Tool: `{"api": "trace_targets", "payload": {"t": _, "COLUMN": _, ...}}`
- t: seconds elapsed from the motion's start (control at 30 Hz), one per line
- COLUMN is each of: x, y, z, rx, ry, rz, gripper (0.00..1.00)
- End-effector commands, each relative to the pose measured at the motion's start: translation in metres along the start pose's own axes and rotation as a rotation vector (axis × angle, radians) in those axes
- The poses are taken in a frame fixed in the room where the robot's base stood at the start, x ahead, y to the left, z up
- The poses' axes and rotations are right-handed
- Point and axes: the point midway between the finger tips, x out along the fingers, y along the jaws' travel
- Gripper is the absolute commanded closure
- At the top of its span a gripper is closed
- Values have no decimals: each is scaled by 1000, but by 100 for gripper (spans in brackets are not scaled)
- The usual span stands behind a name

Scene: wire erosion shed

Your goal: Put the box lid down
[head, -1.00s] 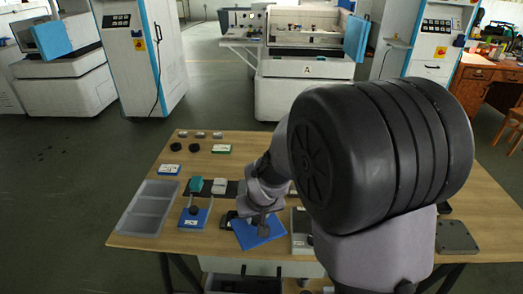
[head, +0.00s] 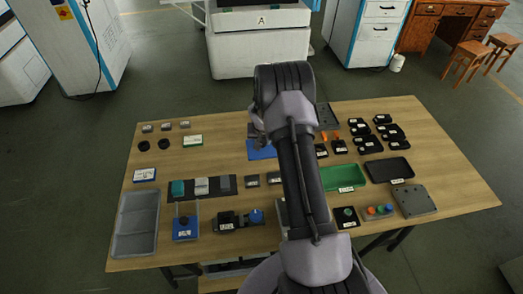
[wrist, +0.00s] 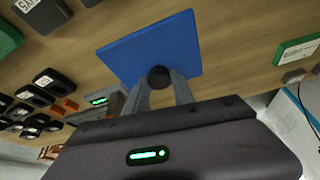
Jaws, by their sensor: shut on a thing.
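The box lid is a flat blue square plate (head: 262,150) with a round black knob. In the head view it is over the far middle of the table, partly hidden by my arm. In the wrist view the blue lid (wrist: 150,42) fills the upper middle, its knob (wrist: 160,77) between my fingers. My gripper (wrist: 160,84) is shut on that knob. In the head view my gripper is mostly hidden behind my arm. I cannot tell whether the lid touches the table.
A grey tray (head: 134,222) is at the left table edge. A blue item with a dark knob (head: 185,226) stands near the front. A green tray (head: 343,177) and several black parts lie to the right.

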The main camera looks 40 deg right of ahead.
Motion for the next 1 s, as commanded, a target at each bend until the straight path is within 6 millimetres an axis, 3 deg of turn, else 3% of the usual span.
{"api": "trace_targets", "payload": {"t": 0.3, "x": 50, "y": -1, "z": 20, "rx": -2, "ry": 1, "rz": -1, "gripper": 100}}
{"api": "trace_targets", "payload": {"t": 0.67, "x": 52, "y": -1, "z": 21, "rx": -2, "ry": 2, "rz": -2, "gripper": 100}}
{"api": "trace_targets", "payload": {"t": 0.7, "x": 52, "y": -1, "z": 21, "rx": -2, "ry": 2, "rz": -1, "gripper": 68}}
{"api": "trace_targets", "payload": {"t": 0.8, "x": 51, "y": -1, "z": 21, "rx": -2, "ry": 2, "rz": -1, "gripper": 48}}
{"api": "trace_targets", "payload": {"t": 1.0, "x": 51, "y": -1, "z": 21, "rx": -2, "ry": 2, "rz": -1, "gripper": 48}}
